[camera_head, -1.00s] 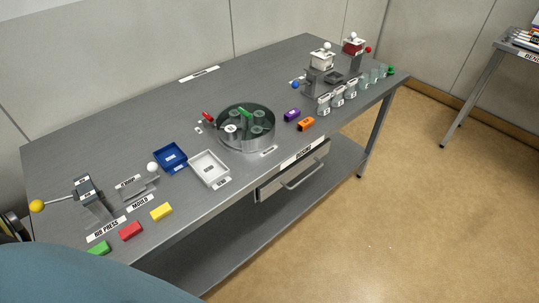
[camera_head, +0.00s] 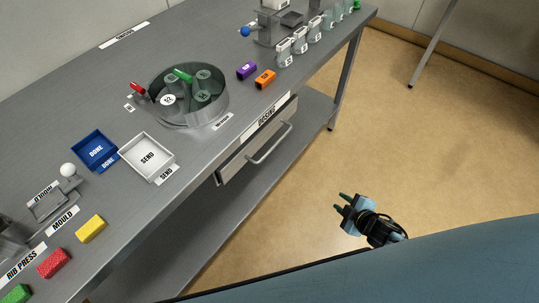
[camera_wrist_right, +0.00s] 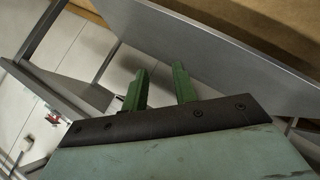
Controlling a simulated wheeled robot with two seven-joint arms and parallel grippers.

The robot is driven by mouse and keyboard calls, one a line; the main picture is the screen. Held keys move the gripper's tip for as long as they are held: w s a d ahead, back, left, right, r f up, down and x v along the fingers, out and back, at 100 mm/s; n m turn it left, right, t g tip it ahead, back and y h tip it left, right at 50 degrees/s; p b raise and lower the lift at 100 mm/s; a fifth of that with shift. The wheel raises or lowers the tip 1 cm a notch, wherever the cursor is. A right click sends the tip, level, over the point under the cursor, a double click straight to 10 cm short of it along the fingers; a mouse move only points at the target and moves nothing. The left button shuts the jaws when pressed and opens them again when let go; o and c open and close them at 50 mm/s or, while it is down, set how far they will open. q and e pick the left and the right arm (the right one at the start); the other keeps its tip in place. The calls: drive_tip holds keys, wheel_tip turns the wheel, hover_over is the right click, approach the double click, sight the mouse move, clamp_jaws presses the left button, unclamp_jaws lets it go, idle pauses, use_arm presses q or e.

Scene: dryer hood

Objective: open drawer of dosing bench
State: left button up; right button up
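The dosing bench is a grey metal table (camera_head: 90,75) with a "DOSING" label (camera_head: 265,117) on its front edge. Under that label is a shut grey drawer (camera_head: 232,165) with a silver bar handle (camera_head: 270,145). My right gripper (camera_head: 343,202) is in front of the bench, over the floor, to the lower right of the handle and apart from it. Its two green fingers (camera_wrist_right: 158,88) are spread and empty, as the right wrist view also shows. The drawer handle cannot be made out in the wrist view. My left gripper is not in view.
A round glass-walled carousel (camera_head: 190,95), a white "SEND" tray (camera_head: 148,157) and a blue "DONE" tray (camera_head: 95,150) stand on the bench. A lower shelf (camera_head: 215,210) runs under the drawer. The floor (camera_head: 420,150) in front is clear.

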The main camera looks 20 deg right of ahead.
drive_tip(key=w+a+r+n+t+y+b, duration=0.3)
drive_tip(key=w+r+n+y+b, duration=0.1)
drive_tip(key=w+r+n, duration=0.35)
drive_tip(key=n+g+y+b, duration=0.1)
drive_tip(key=n+y+b, duration=0.3)
drive_tip(key=n, duration=0.2)
approach(276, 143)
drive_tip(key=x, duration=0.3)
drive_tip(key=b+x, duration=0.1)
drive_tip(key=x, duration=0.6)
drive_tip(key=shift+f+b, duration=0.3)
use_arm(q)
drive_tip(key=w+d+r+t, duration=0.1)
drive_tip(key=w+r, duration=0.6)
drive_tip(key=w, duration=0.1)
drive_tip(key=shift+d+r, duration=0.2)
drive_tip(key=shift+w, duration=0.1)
use_arm(e)
clamp_jaws()
